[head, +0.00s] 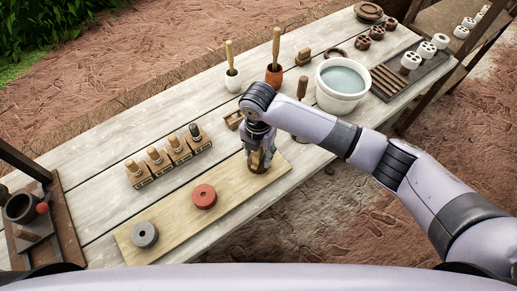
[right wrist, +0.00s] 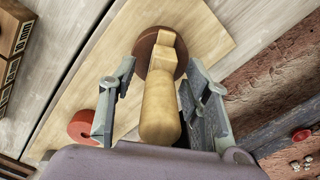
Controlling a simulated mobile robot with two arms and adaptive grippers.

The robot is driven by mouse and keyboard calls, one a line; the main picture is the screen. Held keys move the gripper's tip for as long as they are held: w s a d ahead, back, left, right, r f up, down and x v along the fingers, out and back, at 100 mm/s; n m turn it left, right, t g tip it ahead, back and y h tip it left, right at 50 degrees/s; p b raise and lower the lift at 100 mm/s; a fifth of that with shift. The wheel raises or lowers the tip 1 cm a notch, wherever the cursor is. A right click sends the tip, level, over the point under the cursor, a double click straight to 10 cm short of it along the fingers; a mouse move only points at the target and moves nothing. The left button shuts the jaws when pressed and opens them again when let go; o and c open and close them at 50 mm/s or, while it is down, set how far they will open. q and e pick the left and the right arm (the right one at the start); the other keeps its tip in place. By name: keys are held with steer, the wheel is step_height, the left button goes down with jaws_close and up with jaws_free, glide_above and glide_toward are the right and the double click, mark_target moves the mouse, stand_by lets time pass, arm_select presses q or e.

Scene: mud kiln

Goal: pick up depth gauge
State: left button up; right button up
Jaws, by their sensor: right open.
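A pale wooden tool with a rounded handle (right wrist: 160,108) and a squared block at its far end stands over a dark brown disc (right wrist: 146,50); I take it to be the depth gauge. My right gripper (right wrist: 150,100) is open, with one finger on each side of the tool and visible gaps beside the handle. In the head view my right gripper (head: 260,153) points down over the brown disc (head: 258,168) and hides most of the tool. I cannot tell whether the tool touches the disc. My left gripper is not in view.
A red disc (head: 204,196) and a grey disc (head: 145,235) lie on the same board (head: 176,228). Several wooden-handled stamps (head: 155,156) stand in holders to the left. A white bucket (head: 341,86) stands behind, to the right. Bare table lies between the stamps and board.

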steer(key=shift+c, duration=0.5)
jaws_close()
